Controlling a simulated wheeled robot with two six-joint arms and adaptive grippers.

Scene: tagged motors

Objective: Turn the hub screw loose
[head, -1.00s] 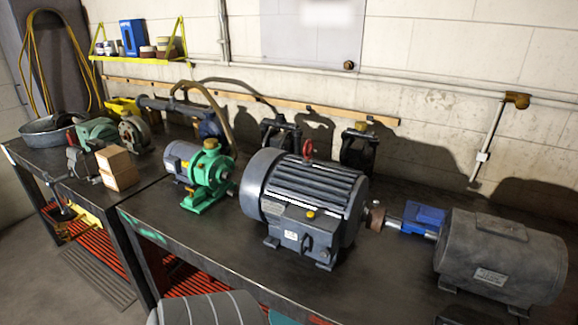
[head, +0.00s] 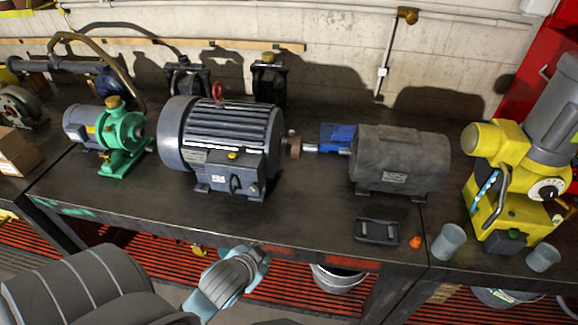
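A large dark grey motor (head: 222,148) with cooling fins and a red lifting eye stands on the dark workbench (head: 300,215). A brownish hub (head: 294,146) sits on its shaft, on the motor's right side. A bare metal shaft end of a second, plain grey motor (head: 400,162) points toward the hub from the right. The hub screw is too small to make out. Part of my arm, in grey and light blue, shows at the bottom left in front of the bench edge.
A black tray (head: 377,231), a small orange object (head: 415,242) and two grey cups (head: 447,241) are near the front edge at right. A yellow machine (head: 500,180) stands beyond. A green pump (head: 122,135) is at left. Bench front before the large motor is clear.

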